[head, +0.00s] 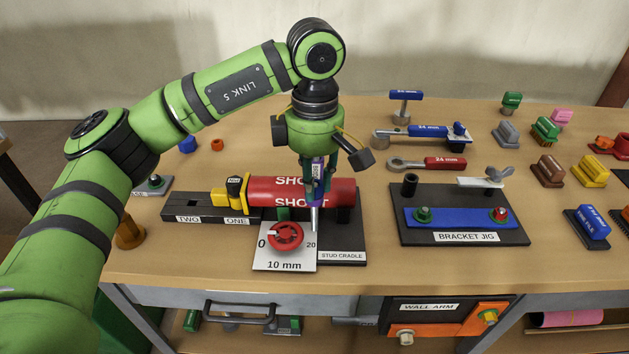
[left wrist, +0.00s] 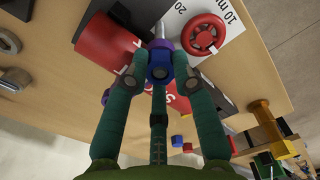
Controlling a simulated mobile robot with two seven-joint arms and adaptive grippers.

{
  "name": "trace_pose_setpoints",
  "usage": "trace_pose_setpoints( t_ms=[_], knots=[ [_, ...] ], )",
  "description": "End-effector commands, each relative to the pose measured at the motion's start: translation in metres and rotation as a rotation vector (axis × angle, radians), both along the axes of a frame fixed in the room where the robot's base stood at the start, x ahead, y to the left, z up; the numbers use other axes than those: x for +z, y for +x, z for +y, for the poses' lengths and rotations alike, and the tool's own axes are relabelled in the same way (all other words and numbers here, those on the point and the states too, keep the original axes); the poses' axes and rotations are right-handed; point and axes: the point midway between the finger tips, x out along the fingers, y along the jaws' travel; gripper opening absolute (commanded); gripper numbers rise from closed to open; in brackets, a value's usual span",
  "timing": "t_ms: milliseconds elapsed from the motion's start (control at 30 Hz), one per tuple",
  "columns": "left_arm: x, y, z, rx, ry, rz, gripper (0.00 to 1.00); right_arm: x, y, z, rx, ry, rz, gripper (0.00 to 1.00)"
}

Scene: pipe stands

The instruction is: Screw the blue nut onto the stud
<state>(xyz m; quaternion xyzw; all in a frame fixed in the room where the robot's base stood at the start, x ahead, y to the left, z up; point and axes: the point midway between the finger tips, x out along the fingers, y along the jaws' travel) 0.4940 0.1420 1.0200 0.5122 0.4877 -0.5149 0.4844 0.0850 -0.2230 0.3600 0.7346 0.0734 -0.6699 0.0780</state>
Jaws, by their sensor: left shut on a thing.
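My left gripper (head: 318,185) points down over the front of the stud cradle (head: 342,256). Its teal fingers are shut on a blue and purple piece (left wrist: 160,73), whose end facing the wrist camera looks six-sided. A thin silver shaft (head: 314,217) extends down from it, and this shaft also shows in the left wrist view (left wrist: 159,30). I cannot tell whether the held blue part is the nut or a tool's handle. A small blue piece (head: 187,145) lies at the back left, partly hidden by my arm. I cannot make out the stud itself. My right gripper is not in view.
A red cylinder marked SHORT (head: 265,191) lies just behind the shaft. A red dial (head: 285,236) sits on a 10 mm plate in front. The bracket jig (head: 466,237) stands right, with wrenches (head: 440,163) behind it. Several coloured blocks fill the far right.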

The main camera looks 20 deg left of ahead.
Motion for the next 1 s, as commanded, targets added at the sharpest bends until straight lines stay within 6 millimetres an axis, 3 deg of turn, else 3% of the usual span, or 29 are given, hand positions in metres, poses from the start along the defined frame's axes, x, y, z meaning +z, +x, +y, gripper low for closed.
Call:
trace_pose_setpoints(
  t_ms=[233, 267, 300, 333, 733, 767, 867, 900, 1000],
  knots=[
    [-0.0005, -0.0003, -0.0003, -0.087, 0.001, 0.002, 0.00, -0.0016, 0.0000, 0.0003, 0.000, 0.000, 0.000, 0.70],
    [-0.0005, -0.0003, -0.0003, -0.086, 0.001, 0.002, 0.34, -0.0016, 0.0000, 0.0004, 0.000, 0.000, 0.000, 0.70],
    [-0.0005, -0.0003, -0.0003, -0.086, 0.001, 0.002, 0.50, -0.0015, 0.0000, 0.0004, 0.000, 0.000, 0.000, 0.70],
    [-0.0005, -0.0003, -0.0003, -0.086, 0.001, 0.002, 0.54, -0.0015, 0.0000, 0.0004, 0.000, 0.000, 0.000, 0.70],
    [-0.0003, 0.0000, -0.0001, -0.031, 0.000, 0.001, 0.54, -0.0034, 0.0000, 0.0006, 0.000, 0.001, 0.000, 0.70],
    [-0.0002, 0.0000, -0.0001, -0.031, 0.000, 0.001, 0.46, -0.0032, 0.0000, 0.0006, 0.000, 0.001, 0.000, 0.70],
    [-0.0002, 0.0000, -0.0001, -0.032, 0.000, 0.000, 0.06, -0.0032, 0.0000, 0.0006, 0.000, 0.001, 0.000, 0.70],
    [-0.0002, 0.0000, -0.0001, -0.032, 0.000, 0.000, 0.00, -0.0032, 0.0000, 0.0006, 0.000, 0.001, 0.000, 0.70],
    [-0.0002, 0.0000, -0.0001, -0.032, 0.000, 0.000, 0.00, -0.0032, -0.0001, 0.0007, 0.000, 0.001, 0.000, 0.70]
  ],
)
